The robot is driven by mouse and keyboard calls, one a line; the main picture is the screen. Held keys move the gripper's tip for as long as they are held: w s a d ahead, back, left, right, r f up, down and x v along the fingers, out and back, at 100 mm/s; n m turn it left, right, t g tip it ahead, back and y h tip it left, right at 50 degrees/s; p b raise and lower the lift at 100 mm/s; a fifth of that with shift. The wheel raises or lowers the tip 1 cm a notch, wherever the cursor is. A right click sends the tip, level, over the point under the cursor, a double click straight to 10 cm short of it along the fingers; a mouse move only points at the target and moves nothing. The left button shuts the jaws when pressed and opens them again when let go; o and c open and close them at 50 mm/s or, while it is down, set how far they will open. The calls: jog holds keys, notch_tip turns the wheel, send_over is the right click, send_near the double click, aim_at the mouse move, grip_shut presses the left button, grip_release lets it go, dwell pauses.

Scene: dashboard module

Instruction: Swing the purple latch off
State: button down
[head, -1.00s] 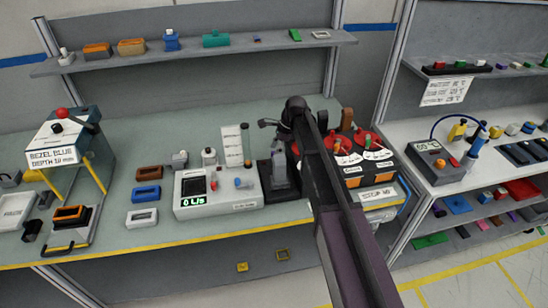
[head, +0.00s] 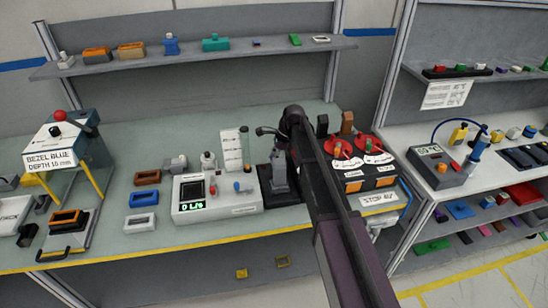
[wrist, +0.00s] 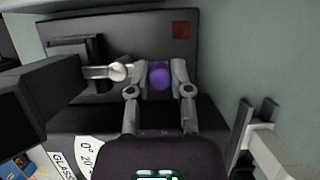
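The purple latch (wrist: 159,75) shows in the wrist view as a rounded purple knob against a dark grey panel (wrist: 215,40). My gripper (wrist: 159,70) has one finger on each side of the knob, very close to it. I cannot tell whether the fingers press on it. The rest of the latch is hidden. In the head view my arm covers this spot, and neither the purple knob nor my fingers can be made out.
A pale round-ended lever (wrist: 118,71) sits just left of my fingers. A dark red square (wrist: 181,30) marks the panel. In the head view, red-topped dials (head: 367,146) stand right of my arm, and a grey meter box (head: 215,195) stands left.

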jog(key=shift+a, duration=0.1)
dwell(0.3)
jog(key=n, duration=0.1)
jog(key=a+n+g, duration=0.1)
jog(key=n, duration=0.2)
jog(key=shift+s+a+g, duration=0.15)
jog(key=shift+s+g, duration=0.1)
jog(key=shift+g, duration=0.05)
jog(key=n+h, duration=0.1)
jog(key=n, duration=0.1)
jog(key=s+a+n+g, duration=0.1)
jog(key=n, duration=0.1)
jog(key=shift+s+a+n+h, duration=0.15)
jog(key=shift+n+h, duration=0.15)
jog(key=shift+h, duration=0.1)
jog(key=n, duration=0.1)
jog(key=s+n+h, duration=0.1)
jog(key=n, duration=0.1)
jog(key=s+n+h, duration=0.1)
jog(key=n, duration=0.1)
jog(key=shift+a+g, duration=0.3)
jog(key=shift+g, duration=0.1)
jog(key=shift+s+d+n+h, duration=0.1)
jog(key=shift+s+n+h, duration=0.3)
jog(key=shift+n, duration=0.7)
jog(key=shift+s+n+h, duration=0.4)
jog(key=shift+n, duration=0.7)
jog(key=c, duration=0.5)
grip_release()
jog(key=shift+c, duration=0.2)
